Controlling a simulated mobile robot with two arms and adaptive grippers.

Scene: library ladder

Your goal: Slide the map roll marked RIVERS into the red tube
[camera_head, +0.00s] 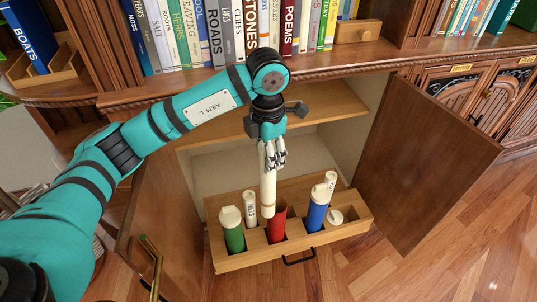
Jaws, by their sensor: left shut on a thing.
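My left gripper (272,163) is shut on a cream map roll (267,190), which hangs nearly upright below the fingers. No marking on this roll is legible. The red tube (277,226) stands in the wooden rack (221,259). The roll's lower end overlaps the left side of the red tube's mouth in the picture and shows whole, so it appears outside the tube. The depth between them is hard to tell. My right gripper is not in view.
The rack also holds a green tube (233,236), a blue tube (315,217), a pale labelled roll (250,208) and another roll (330,184) by the blue tube. An open cabinet door (425,165) stands right. A shelf (310,110) lies behind my gripper.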

